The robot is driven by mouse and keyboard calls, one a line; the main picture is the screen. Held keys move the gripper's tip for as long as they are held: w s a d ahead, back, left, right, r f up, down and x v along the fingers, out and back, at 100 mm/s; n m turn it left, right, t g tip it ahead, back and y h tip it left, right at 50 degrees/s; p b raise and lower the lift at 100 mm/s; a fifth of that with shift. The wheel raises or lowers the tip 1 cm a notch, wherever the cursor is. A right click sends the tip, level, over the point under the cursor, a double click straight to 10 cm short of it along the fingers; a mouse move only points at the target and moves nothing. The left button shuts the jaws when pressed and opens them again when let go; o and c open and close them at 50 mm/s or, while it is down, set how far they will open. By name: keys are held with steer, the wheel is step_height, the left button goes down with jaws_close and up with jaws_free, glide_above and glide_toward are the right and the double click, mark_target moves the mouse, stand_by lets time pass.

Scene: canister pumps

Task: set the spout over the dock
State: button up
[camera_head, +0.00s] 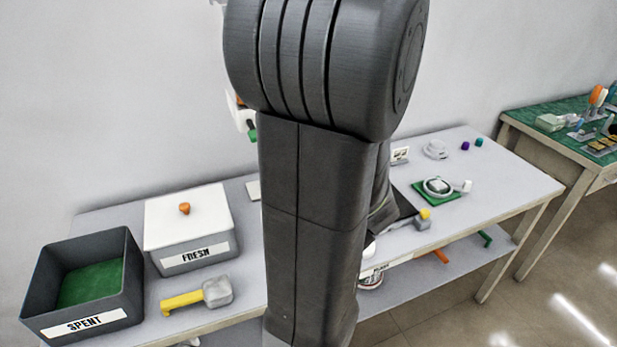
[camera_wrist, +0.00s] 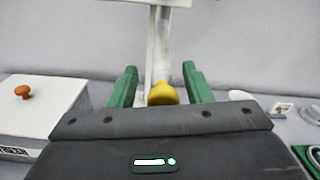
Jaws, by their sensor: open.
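In the wrist view my gripper (camera_wrist: 160,84) is open, with one green finger on each side of a yellow rounded end piece (camera_wrist: 163,93). This piece hangs at the bottom of a pale upright tube (camera_wrist: 163,48), and a gap shows between it and each finger. I cannot tell whether this is the spout. In the head view my own arm hides most of the gripper and the space in front of it. A green pad (camera_head: 422,195) with a white round fitting (camera_head: 437,186) lies on the table at the right; I cannot tell whether it is the dock.
An open dark SPENT bin (camera_head: 128,268) and a white-lidded FRESH box (camera_head: 165,215) with an orange knob stand at the left. A yellow-handled grey tool (camera_head: 217,291) lies before them. Small cubes (camera_head: 479,142) lie at the far right. A green-topped table (camera_head: 520,117) stands beyond.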

steer(key=v, duration=1.3)
steer(key=shift+s, duration=0.3)
steer(key=shift+d, duration=0.15)
steer(key=shift+w, duration=0.15)
steer(key=shift+x, duration=6.35)
